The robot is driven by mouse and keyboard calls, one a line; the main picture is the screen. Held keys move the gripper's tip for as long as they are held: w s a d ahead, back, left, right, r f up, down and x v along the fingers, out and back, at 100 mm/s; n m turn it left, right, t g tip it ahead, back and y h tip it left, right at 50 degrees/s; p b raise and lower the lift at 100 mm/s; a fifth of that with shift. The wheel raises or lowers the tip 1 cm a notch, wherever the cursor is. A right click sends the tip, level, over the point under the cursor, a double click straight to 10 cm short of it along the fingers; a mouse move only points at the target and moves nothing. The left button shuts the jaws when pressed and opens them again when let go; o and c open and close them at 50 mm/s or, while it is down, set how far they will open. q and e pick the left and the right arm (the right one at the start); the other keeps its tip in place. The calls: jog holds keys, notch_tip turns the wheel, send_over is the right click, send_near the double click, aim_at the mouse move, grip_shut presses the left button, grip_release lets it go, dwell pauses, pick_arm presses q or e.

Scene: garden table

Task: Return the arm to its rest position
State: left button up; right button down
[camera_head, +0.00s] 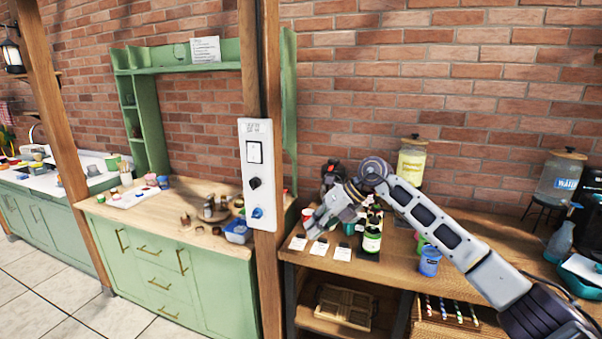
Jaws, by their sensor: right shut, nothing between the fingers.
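My right arm comes in from the lower right and reaches up and left over the wooden table (470,237). My right gripper (312,231) is at the end of it, above the table's left end near the wooden post. It is shut, with nothing held between its fingers. Its height above the table top is hard to tell. My left gripper is not in view.
A wooden post (265,290) carries a white switch panel (256,172), close left of my right gripper. A yellow drink dispenser (411,163) stands behind the arm; a water dispenser (560,178) is farther right.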

jog(key=w+f+m+t+y, duration=0.35)
jog(key=f+m, duration=0.35)
jog(key=f, duration=0.4)
jog(key=w+f+m+t+y, duration=0.2)
jog(key=f+m+t+y, duration=0.2)
jog(key=f+m, duration=0.6)
jog(key=s+d+f+m+t+h, duration=0.1)
jog(key=s+d+f+m+h, duration=0.3)
jog(key=f, duration=0.7)
jog(key=s+d+f+m+t+h, duration=0.25)
jog(key=d+f+m, duration=0.2)
jog(key=f, duration=0.65)
jog(key=s+d+f+m+t+h, duration=0.1)
jog(key=s+d+f+m+h, duration=0.3)
jog(key=f, duration=0.7)
jog(key=s+d+f+m+g+h, duration=0.2)
jog(key=s+d+f+m+g, duration=0.15)
jog(key=s+f, duration=0.75)
jog(key=s+d+f+m+g+h, duration=0.2)
jog(key=s+d+f, duration=0.3)
jog(key=s+f, duration=0.6)
jog(key=s+d+f+m+g, duration=0.1)
jog(key=s+f+m+g, duration=0.1)
jog(key=s, duration=1.4)
jog(key=s+d+f+m+g+h, duration=0.1)
jog(key=s+f+g, duration=0.3)
jog(key=s, duration=1.2)
jog(key=shift+s+f+m, duration=0.3)
jog(key=shift+f+m, duration=0.2)
jog(key=shift+f, duration=0.3)
